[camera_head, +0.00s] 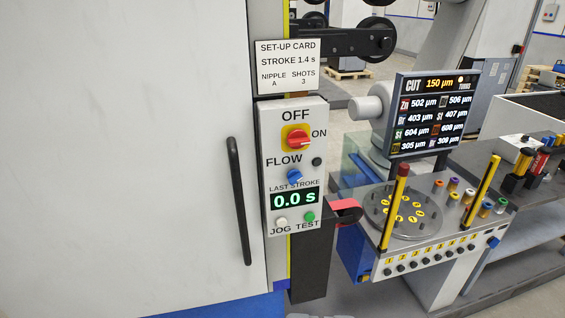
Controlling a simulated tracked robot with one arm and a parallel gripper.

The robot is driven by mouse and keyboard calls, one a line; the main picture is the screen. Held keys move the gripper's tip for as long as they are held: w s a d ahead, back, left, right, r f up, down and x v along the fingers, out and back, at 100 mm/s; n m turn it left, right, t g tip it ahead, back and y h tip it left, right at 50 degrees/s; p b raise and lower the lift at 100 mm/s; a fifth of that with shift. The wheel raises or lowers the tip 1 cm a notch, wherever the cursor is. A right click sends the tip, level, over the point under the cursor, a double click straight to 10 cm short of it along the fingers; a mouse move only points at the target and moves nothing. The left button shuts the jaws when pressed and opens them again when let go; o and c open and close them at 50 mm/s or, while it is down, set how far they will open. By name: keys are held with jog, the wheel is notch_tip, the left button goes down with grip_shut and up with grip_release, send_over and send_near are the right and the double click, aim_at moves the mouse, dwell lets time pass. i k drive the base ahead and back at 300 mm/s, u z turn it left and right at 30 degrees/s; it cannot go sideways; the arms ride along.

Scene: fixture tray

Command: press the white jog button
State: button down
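The white jog button (281,222) is a small round button low on the left of a grey control panel (265,170), just above the word JOG. A green button (310,216) sits close to its right, above the word TEST. Nothing covers the jog button, and nothing touches it. The panel's display (294,199) above the buttons reads 0.0 s. My gripper's fingers do not show. A pale sliver at the bottom edge, near the middle, is too small to identify.
A red rotary switch (299,141) and a blue knob (294,177) sit higher on the panel. A large white cabinet door (110,150) with a black handle (238,200) stands left. A fixture table (440,215) with yellow-black posts and a CUT screen (437,113) stand right.

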aim_at(281, 221)
jog(key=k, duration=0.6)
jog(key=u, duration=0.25)
jog(key=i, duration=1.5)
jog(key=z, duration=0.25)
